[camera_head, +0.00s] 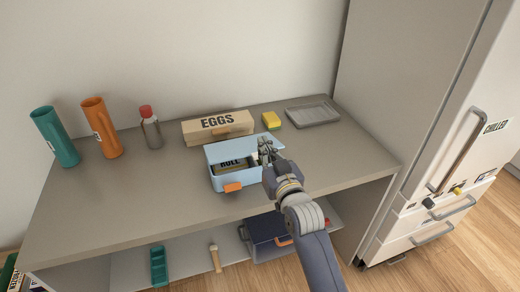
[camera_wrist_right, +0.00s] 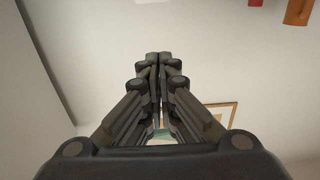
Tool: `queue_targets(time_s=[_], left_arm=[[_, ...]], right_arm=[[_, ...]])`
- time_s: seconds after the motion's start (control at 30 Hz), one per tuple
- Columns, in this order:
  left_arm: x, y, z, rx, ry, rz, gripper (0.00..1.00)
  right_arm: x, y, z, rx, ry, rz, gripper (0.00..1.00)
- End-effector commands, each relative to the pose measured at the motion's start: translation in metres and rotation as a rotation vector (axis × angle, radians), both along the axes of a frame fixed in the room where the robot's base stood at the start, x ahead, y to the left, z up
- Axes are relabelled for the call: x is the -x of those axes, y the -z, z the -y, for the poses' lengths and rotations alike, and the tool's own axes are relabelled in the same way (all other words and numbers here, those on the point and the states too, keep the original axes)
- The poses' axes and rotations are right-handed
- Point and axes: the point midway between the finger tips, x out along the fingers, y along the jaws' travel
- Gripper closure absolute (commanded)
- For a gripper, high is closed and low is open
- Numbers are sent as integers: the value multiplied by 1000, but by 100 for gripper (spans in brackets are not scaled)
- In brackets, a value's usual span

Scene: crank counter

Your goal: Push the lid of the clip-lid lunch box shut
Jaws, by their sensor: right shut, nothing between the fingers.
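The light blue lunch box (camera_head: 222,183) stands near the counter's front edge in the head view, with an orange clip (camera_head: 233,187) on its front. Its lid (camera_head: 213,152) is open and raised at the back. A dark item lettered ROLL (camera_head: 236,162) shows inside. My right gripper (camera_head: 265,144) is shut and empty at the right part of the lid, and hides some of the lid and the box's right side. I cannot tell whether it touches the lid. In the right wrist view the closed fingers (camera_wrist_right: 160,58) point at a pale surface. My left gripper is not in view.
Behind the box are an EGGS box (camera_head: 200,135), a yellow sponge (camera_head: 271,120) and a grey tray (camera_head: 313,114). A red-capped bottle (camera_head: 151,132), orange cup (camera_head: 101,128) and teal cup (camera_head: 55,137) stand left. A fridge (camera_head: 460,130) is at right. The counter's right front is clear.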

Motion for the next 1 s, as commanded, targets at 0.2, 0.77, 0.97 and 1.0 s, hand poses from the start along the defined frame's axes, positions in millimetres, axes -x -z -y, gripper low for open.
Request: queue_targets(time_s=[0.2, 0.77, 0.97, 1.0], left_arm=[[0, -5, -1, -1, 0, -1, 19], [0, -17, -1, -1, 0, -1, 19], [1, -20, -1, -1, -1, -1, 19], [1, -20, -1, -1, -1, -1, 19]], right_arm=[[-19, -2, -7, -1, 0, 1, 100], [-40, 20, -14, 1, 0, -3, 100], [-36, 34, -12, 0, 0, -2, 100], [-36, 35, -12, -1, 0, -1, 100]])
